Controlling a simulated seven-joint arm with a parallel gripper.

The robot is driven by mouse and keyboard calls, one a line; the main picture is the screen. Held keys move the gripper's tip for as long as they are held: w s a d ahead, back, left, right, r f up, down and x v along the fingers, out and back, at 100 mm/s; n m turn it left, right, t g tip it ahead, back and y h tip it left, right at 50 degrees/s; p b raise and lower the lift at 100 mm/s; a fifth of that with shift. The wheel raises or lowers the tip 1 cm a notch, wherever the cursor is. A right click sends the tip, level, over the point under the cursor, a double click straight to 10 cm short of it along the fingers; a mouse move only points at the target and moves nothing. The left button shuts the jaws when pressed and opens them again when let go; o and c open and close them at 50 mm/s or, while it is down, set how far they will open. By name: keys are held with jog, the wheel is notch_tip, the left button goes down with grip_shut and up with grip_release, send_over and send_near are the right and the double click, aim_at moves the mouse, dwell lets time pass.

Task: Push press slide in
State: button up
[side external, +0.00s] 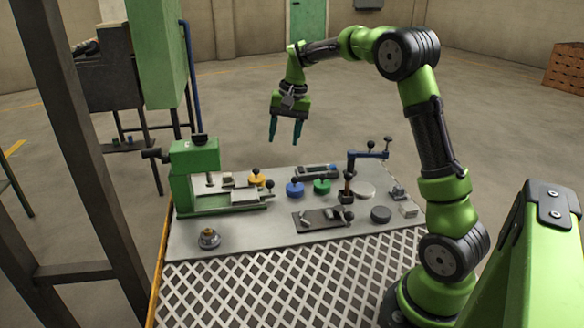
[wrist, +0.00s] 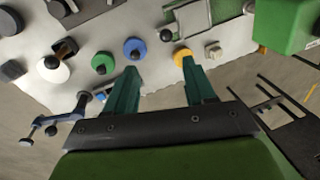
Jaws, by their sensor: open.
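The green press (side external: 193,172) stands at the left of the grey work plate. Its pale slide (side external: 243,194) lies on the green bed and sticks out to the right of the press body, with a dark-knobbed handle at its right end. In the wrist view the press (wrist: 284,24) is at the top right and the slide (wrist: 194,22) at the top middle. My gripper (side external: 285,138) is open and empty, raised well above the back of the plate and apart from the slide. Its two teal fingers also show in the wrist view (wrist: 160,68).

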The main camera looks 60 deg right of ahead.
jog(key=w+r, duration=0.2)
send_near(271, 181)
jog(key=f, duration=0.3)
jog(key=w+f, duration=0.1)
jog(key=f, duration=0.5)
jog(key=shift+w+a, duration=0.35)
jog(key=shift+w, duration=0.05)
jog(key=shift+c, duration=0.3)
grip_shut()
jog(key=shift+w, duration=0.1)
